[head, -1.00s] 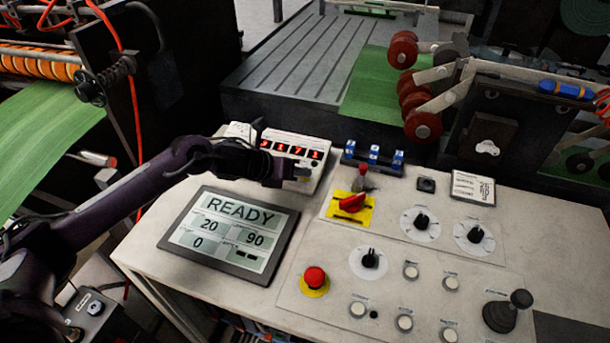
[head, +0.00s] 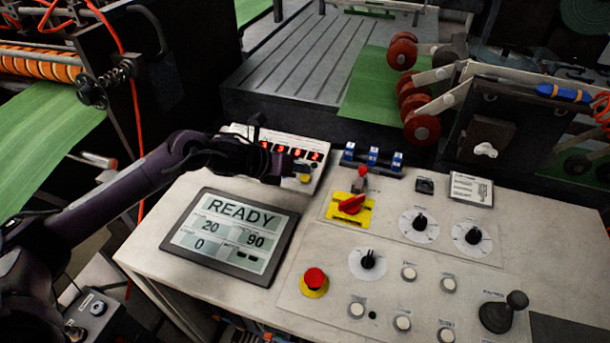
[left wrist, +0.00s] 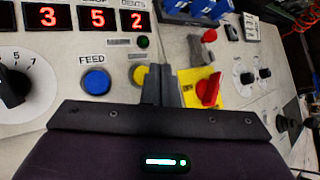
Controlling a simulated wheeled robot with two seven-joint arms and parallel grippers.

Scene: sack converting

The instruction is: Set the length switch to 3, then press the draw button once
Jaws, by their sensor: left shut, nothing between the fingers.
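My left gripper (head: 282,174) is shut and empty over the right end of the digit box (head: 322,158). Its fingers (left wrist: 161,78) cover part of a yellow button (left wrist: 140,77), which also shows in the head view (head: 304,178); contact cannot be told. To its left, the left wrist view shows a blue button (left wrist: 95,81) marked FEED and a black rotary knob (left wrist: 14,86) with 5 and 7 beside it. The knob is cut by the frame edge, so its setting is unclear. No readable label says length or draw. My right gripper is not in view.
Red digits (left wrist: 96,18) read 3, 5, 2 in the left wrist view. A READY screen (head: 232,232), red lever switch (head: 351,205), red stop button (head: 315,278) and joystick (head: 503,311) share the desk. Rollers and green web lie behind.

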